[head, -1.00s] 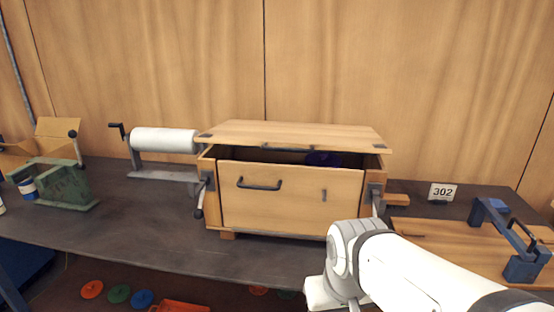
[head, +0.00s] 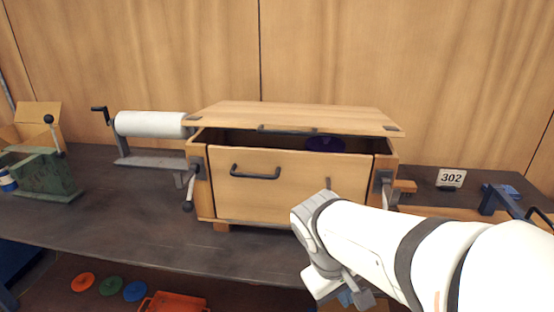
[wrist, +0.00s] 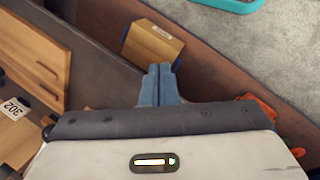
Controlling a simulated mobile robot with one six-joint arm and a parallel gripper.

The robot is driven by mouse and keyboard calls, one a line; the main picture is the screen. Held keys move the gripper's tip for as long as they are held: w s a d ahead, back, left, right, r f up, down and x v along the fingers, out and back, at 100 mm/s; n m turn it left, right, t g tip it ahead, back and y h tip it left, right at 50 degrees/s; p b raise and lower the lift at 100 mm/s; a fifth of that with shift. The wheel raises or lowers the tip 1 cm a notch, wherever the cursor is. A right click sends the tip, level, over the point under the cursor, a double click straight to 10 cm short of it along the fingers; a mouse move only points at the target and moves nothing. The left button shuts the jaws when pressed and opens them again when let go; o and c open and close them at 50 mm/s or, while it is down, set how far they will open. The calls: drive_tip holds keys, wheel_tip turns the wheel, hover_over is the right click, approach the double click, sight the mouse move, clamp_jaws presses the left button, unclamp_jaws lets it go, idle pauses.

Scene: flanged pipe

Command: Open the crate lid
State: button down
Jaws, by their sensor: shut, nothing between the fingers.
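The wooden crate (head: 225,198) stands on the dark bench in the head view. Its light wooden lid (head: 290,116) sits tilted, with a gap under its front edge. Through the gap I see a dark inside and a purple-blue round thing (head: 324,145). The front panel has a dark handle (head: 255,172), and grey latch levers hang at the left (head: 188,190) and right sides. My gripper (head: 346,298) is low, in front of the crate and below its front panel, apart from the lid. In the wrist view its blue-grey fingers (wrist: 160,72) are together and empty.
A white roll on a crank stand (head: 150,125) and a green tool (head: 45,175) are left of the crate. A 302 sign (head: 451,178) and a blue clamp stand right. A cardboard box (wrist: 152,45) lies below my fingers. Coloured discs and an orange bin (head: 175,303) lie under the bench.

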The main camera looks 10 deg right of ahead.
drive_tip(key=w+d+f+n+h+b, duration=0.2)
drive_tip(key=d+n+h+b, duration=0.1)
drive_tip(key=d+h, duration=0.2)
drive_tip(key=w+r+n+t+h+b, duration=0.3)
drive_tip(key=w+n+h+b, duration=0.2)
drive_tip(key=w+h, duration=0.2)
drive_tip(key=w+a+r+n+t+h+b, duration=0.1)
drive_tip(key=w+a+r+n+t+b, duration=0.15)
drive_tip(key=w+a+n+t, duration=0.35)
drive_tip(key=w+a+r+n+t+h+b, duration=0.1)
drive_tip(key=w+a+n+t+h+b, duration=0.2)
drive_tip(key=a+t, duration=0.6)
drive_tip(key=shift+m+y, duration=0.6)
drive_tip(key=shift+m, duration=0.1)
drive_tip(key=x, duration=1)
drive_tip(key=shift+w+p, duration=0.25)
drive_tip(key=shift+p, duration=0.1)
drive_tip(key=shift+s+d+r, duration=0.1)
drive_tip(key=shift+d+r, duration=0.45)
drive_tip(key=shift+r, duration=0.3)
drive_tip(key=shift+s+d+r, duration=0.1)
drive_tip(key=shift+d+r, duration=0.45)
drive_tip(key=shift+r, duration=0.35)
